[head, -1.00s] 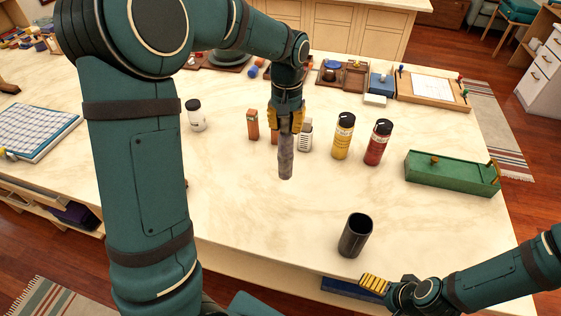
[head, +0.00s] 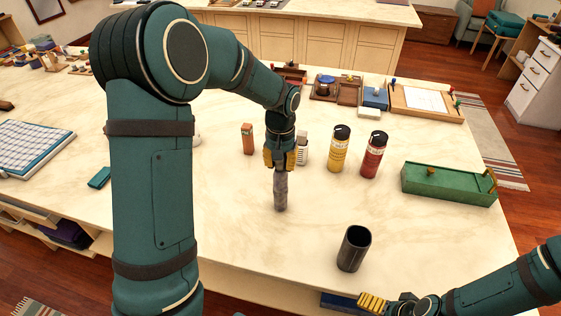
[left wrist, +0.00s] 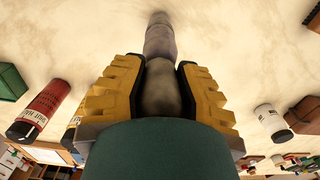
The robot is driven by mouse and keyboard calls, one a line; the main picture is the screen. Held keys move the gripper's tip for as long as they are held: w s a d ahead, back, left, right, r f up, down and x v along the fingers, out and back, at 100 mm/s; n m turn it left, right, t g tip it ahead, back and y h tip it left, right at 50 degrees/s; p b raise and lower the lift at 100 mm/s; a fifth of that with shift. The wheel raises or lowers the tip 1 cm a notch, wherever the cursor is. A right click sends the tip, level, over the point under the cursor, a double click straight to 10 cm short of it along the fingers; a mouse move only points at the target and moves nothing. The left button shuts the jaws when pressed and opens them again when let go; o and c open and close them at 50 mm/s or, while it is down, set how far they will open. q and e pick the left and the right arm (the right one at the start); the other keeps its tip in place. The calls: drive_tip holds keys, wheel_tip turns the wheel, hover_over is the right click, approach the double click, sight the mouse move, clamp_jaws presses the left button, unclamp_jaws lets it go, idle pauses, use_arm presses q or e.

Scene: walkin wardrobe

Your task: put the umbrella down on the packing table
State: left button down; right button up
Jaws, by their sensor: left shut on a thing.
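The umbrella (head: 280,191) is a short, folded grey-purple roll, held upright and pointing down in the head view. My left gripper (head: 280,160) is shut on its upper end. The umbrella also shows between the yellow fingers in the left wrist view (left wrist: 160,65). Its lower end is at or just above the pale marble top of the packing table (head: 240,225); I cannot tell whether it touches. My right gripper (head: 372,302) is at the table's front edge, low in the head view, and its finger opening cannot be made out.
A dark open cup (head: 354,249) stands to the right, near the front edge. Yellow (head: 339,149) and red (head: 374,155) bottles, a green box (head: 449,183) and an orange-brown block (head: 248,138) stand around. The tabletop around the umbrella's lower end is clear.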

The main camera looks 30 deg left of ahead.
use_arm(q)
drive_tip(key=c, duration=0.8)
unclamp_jaws()
drive_tip(key=shift+f, duration=0.1)
drive_tip(key=shift+o, duration=0.2)
wheel_tip(320, 180, up, 12)
drive_tip(key=shift+w+r+p, duration=0.15)
drive_tip(key=shift+p, duration=1)
